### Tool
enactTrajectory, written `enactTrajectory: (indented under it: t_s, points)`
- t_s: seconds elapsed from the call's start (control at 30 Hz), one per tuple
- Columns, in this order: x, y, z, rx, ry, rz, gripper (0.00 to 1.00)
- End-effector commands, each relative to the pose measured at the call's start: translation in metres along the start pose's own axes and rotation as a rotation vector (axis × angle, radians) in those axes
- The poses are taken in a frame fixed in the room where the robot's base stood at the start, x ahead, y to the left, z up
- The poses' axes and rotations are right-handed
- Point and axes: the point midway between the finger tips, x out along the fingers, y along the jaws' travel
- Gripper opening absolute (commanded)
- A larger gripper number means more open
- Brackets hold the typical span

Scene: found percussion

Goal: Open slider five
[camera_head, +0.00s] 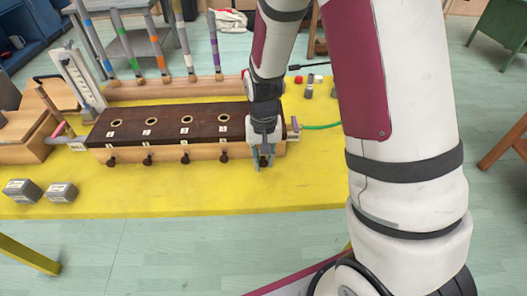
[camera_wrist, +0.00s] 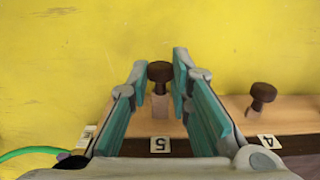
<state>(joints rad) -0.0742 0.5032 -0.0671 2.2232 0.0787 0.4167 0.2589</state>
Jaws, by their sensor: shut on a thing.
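A long wooden box (camera_head: 172,109) with a dark top lies on the yellow table, with a row of dark slider knobs along its front. In the wrist view, slider five's knob (camera_wrist: 160,72) is a dark round cap on a pale wooden stem (camera_wrist: 160,105), in line with the label 5 (camera_wrist: 160,146). My gripper (camera_head: 263,163) is at the box's right front, its teal fingers (camera_wrist: 161,68) shut on this knob from both sides. In the head view my gripper mostly hides slider five. Slider four's knob (camera_wrist: 262,93) stands beside it, apart from my fingers.
Sliders one (camera_head: 111,161), two (camera_head: 147,160) and three (camera_head: 185,158) line the front leftward. Two grey blocks (camera_head: 61,193) sit front left. Coloured tubes (camera_head: 157,50) stand behind the box. A green cable (camera_head: 322,127) lies right. The yellow table (camera_head: 190,200) is clear in front.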

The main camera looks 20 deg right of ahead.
Motion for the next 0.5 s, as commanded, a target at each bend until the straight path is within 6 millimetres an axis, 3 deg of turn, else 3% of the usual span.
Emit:
enactTrajectory:
  t_s: [0.03, 0.27, 0.3, 0.37, 0.5]
  points:
    - [-0.0014, -0.0011, 0.0071, -0.004, -0.002, -0.001, 0.00]
    - [-0.0002, -0.0013, 0.0067, -0.003, -0.001, -0.001, 0.00]
    - [-0.0002, -0.0014, 0.0066, -0.003, 0.000, -0.001, 0.24]
    - [-0.0002, -0.0013, 0.0065, -0.003, 0.000, -0.001, 0.37]
    - [-0.0002, -0.0009, 0.0064, -0.002, 0.000, -0.001, 0.41]
